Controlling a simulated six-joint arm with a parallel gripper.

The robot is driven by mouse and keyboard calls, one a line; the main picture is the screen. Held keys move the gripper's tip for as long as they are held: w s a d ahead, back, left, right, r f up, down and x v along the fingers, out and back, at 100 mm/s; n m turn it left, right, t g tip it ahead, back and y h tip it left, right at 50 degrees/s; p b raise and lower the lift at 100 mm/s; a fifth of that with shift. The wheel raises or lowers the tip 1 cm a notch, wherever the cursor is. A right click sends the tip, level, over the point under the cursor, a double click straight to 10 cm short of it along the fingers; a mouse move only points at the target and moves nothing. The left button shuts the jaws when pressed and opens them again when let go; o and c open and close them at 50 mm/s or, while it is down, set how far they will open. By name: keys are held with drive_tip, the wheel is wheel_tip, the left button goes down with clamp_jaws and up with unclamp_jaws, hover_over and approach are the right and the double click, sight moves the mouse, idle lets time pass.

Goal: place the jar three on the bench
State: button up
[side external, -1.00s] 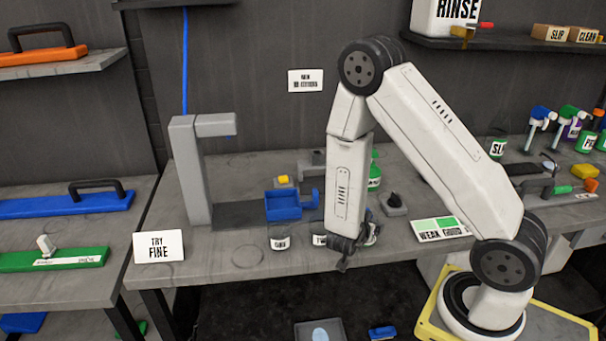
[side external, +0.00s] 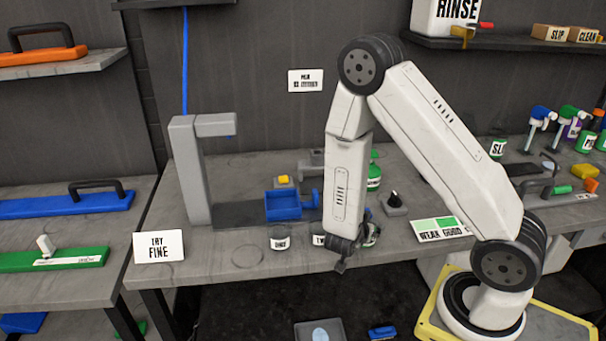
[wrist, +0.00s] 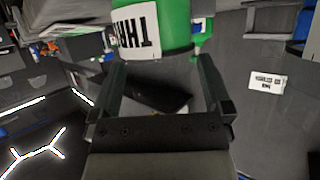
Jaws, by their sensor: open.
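Jar three (wrist: 150,28) shows in the wrist view as a green body with a white label whose letters appear inverted. It stands just beyond and between the fingertips of my gripper (wrist: 160,62). The two dark fingers are spread apart, with a gap between them, and are not closed on the jar. In the side view my wrist hangs low over the front of the bench (side external: 215,258), and the jar there is mostly hidden by my wrist. Whether the jar touches the bench cannot be told.
Two clear labelled jars, one (side external: 279,239) and another (side external: 318,239), stand left of my wrist. A green bottle (side external: 374,176) and a dark knob (side external: 394,201) are close on the right.

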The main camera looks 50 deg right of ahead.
drive_tip(key=v, duration=1.1)
drive_tip(key=shift+w, duration=0.15)
idle(0.6)
drive_tip(key=w+a+r+n+t+y, duration=0.1)
drive_tip(key=w+a+n+t+y, duration=0.6)
drive_tip(key=w+y, duration=0.25)
drive_tip(key=s+r+n+g+y, duration=0.3)
drive_tip(key=s+n+g, duration=0.3)
drive_tip(key=s+n, duration=0.3)
drive_tip(key=shift+n, duration=0.3)
